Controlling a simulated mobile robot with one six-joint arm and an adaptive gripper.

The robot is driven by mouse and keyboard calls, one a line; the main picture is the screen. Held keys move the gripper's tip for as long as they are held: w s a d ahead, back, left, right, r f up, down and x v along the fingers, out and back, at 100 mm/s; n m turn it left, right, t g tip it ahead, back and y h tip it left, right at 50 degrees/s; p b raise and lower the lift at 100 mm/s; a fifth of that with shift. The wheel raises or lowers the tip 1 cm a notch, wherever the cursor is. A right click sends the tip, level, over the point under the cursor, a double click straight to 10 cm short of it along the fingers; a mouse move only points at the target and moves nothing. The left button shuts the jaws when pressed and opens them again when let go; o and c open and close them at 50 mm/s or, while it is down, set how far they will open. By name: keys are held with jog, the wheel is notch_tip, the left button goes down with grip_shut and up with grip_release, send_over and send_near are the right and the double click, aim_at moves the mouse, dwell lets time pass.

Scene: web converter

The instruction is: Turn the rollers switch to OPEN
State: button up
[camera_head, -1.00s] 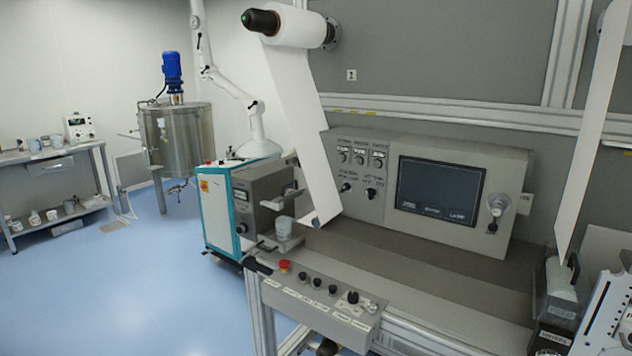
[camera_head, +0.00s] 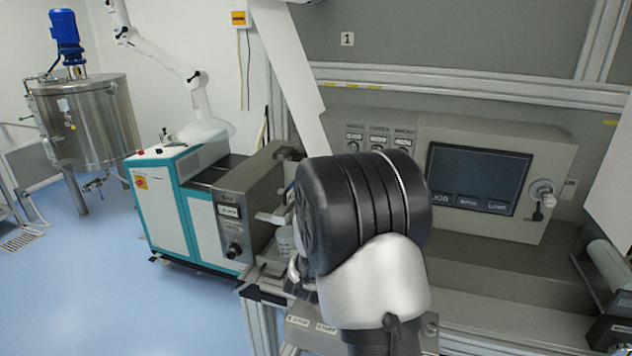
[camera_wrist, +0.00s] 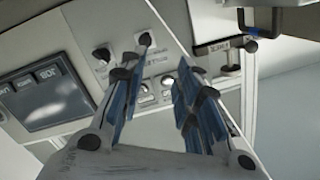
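Two black rotary knobs show in the wrist view, one at the upper middle (camera_wrist: 145,38) and one nearer the screen (camera_wrist: 100,53). They are on the grey control panel (camera_head: 555,165). Their labels are too small to read, so I cannot tell which is the rollers switch or its setting. My gripper (camera_wrist: 158,78) is open, with its fingers spread and nothing between them. The knobs lie beyond the fingertips, apart from them. In the head view my arm hides the gripper and the knobs.
A dark screen (camera_head: 480,180) and a lever switch (camera_head: 542,192) sit on the panel's right. A white web (camera_head: 290,80) hangs left of the panel.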

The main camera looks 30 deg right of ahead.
jog(key=w+d+b, duration=0.1)
jog(key=w+d, duration=0.4)
jog(key=d, duration=0.2)
jog(key=w+d+h+b, duration=0.1)
jog(key=w+d, duration=0.4)
jog(key=d, duration=0.3)
jog(key=shift+d+f+m, duration=0.2)
jog(key=shift+f+m, duration=0.05)
jog(key=shift+m, duration=0.15)
jog(key=shift+c, duration=0.4)
grip_shut()
